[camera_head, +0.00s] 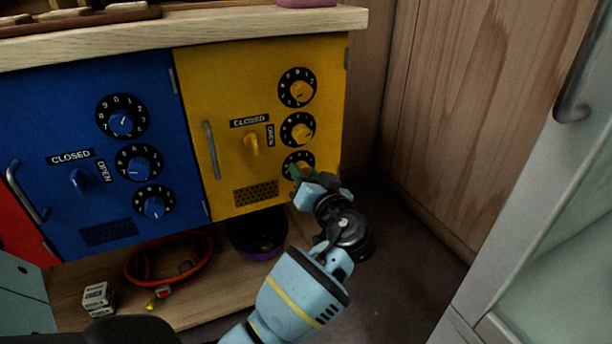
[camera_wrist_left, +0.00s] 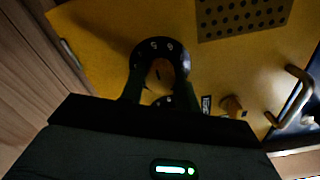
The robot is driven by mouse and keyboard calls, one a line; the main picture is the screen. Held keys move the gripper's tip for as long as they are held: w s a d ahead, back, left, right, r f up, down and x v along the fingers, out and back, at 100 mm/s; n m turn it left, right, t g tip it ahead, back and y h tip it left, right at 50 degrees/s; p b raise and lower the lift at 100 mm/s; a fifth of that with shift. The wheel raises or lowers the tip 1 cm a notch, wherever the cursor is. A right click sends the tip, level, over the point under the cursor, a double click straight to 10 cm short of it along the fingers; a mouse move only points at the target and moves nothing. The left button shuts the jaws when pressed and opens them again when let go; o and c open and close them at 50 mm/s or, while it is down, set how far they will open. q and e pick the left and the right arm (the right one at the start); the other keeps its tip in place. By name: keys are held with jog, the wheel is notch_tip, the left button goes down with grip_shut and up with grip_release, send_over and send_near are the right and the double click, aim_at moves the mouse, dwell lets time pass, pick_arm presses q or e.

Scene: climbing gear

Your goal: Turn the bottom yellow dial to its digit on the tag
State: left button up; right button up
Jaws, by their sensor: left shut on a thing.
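The bottom yellow dial (camera_head: 299,163) is the lowest of three on the yellow door (camera_head: 222,85). It is a black disc with white digits and a yellow knob. My left gripper (camera_head: 301,172) is at this dial, its fingers on both sides of the knob. In the left wrist view the knob (camera_wrist_left: 160,76) sits between the two fingers (camera_wrist_left: 158,90), which are shut on it. A few digits show on the disc's far rim; the rest are covered. The top yellow dial (camera_head: 297,88) and middle yellow dial (camera_head: 298,130) are free. I cannot make out a tag. My right gripper is not seen.
A yellow lever (camera_head: 253,143) between CLOSED and OPEN labels and a grey handle (camera_head: 211,150) are on the yellow door. A blue door (camera_head: 75,125) with its own dials is left. Below are a purple bowl (camera_head: 257,246) and orange strap (camera_head: 128,277). A wooden wall stands right.

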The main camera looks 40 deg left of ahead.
pick_arm(q)
jog(key=o, duration=0.9)
jog(key=shift+c, duration=0.2)
jog(key=shift+o, duration=0.5)
jog(key=shift+d, duration=0.1)
jog(key=p+v, duration=0.2)
jog(key=v, duration=0.5)
jog(key=shift+s+d, duration=0.2)
jog(key=shift+d, duration=0.1)
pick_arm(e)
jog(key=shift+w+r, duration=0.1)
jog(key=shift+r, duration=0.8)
